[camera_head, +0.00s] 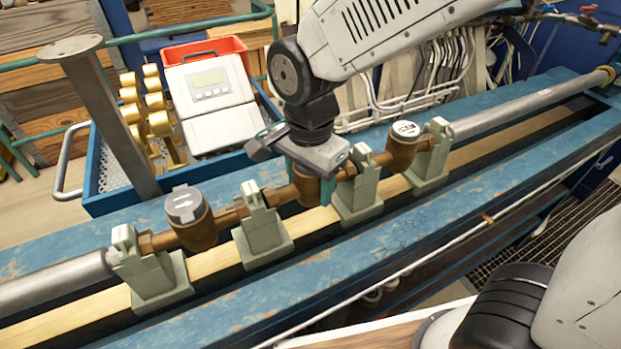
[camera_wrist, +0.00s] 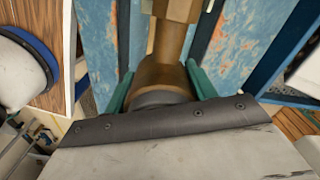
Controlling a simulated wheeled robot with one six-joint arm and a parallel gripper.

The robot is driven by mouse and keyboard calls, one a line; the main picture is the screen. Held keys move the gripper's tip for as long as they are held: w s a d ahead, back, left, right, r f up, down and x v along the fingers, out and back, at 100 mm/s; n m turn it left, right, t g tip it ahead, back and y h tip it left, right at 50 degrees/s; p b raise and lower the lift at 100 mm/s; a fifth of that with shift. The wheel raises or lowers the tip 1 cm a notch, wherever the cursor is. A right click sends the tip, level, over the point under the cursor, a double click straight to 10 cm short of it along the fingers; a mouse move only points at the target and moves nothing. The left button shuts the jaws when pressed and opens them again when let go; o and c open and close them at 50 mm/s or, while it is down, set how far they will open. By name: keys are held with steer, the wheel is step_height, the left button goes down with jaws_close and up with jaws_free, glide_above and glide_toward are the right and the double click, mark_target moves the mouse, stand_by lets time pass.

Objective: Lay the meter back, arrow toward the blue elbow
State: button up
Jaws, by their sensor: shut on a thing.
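My gripper (camera_head: 312,182) points down over the bench line, with its teal fingers shut on the middle brass meter (camera_head: 308,192). In the wrist view, the fingers (camera_wrist: 160,88) stand on either side of the meter's round brass body (camera_wrist: 160,75), with a brass pipe end reaching away from it. The meter is in or very near the line between two pale green supports; I cannot tell whether it rests there. My gripper hides its top, so its arrow does not show. I cannot make out a blue elbow for certain.
A grey-lidded meter (camera_head: 186,207) with an arrow mark sits to the left, and a white-faced meter (camera_head: 404,131) to the right. Pale green supports (camera_head: 262,238) stand close by. Behind are a blue tray (camera_head: 107,203), brass fittings (camera_head: 160,122) and a red bin (camera_head: 205,48).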

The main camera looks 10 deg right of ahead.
steer(key=shift+f, duration=0.1)
stand_by(0.3)
steer(key=o, duration=1.7)
steer(key=shift+r, duration=5.25)
